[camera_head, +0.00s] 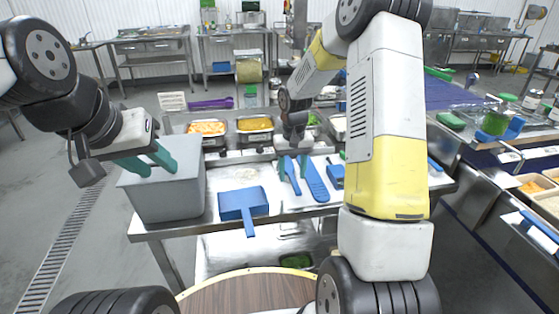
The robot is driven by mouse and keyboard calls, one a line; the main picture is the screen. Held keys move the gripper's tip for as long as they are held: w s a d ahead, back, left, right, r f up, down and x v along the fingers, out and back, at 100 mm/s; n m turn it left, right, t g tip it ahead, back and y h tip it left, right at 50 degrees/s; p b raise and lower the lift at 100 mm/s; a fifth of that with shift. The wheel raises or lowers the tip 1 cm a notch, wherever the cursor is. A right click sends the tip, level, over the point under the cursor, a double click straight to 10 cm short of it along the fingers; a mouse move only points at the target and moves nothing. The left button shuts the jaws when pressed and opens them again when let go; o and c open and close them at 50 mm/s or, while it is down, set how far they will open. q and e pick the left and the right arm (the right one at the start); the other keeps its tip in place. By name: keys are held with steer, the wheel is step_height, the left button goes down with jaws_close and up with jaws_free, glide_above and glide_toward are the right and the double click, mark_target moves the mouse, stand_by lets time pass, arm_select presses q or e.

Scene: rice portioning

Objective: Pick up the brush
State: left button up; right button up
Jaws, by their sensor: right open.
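Several blue tools lie on the steel table. A narrow blue tool (291,174) lies under and between the fingers of my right gripper (292,170), and a wider long blue tool (317,181) lies just right of it. Which one is the brush I cannot tell for sure. My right gripper points down, open, with its teal fingers apart on either side of the narrow tool; contact is not clear. My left gripper (158,170) is open and empty, its teal fingers over the grey bin (173,198) at the table's left end.
A blue dustpan-like scoop (243,203) lies at the table's front edge. A small blue item (337,176) lies right of the long tools, partly hidden by my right arm. Food trays (255,124) stand behind. A purple object (210,104) lies at the back left.

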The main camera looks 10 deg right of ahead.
mark_target(293, 180)
steer(key=f, duration=0.3)
steer(key=shift+s+d+f, duration=0.1)
steer(key=shift+d+f, duration=0.1)
steer(key=shift+f, duration=0.15)
jaws_close()
steer(key=shift+r, duration=0.15)
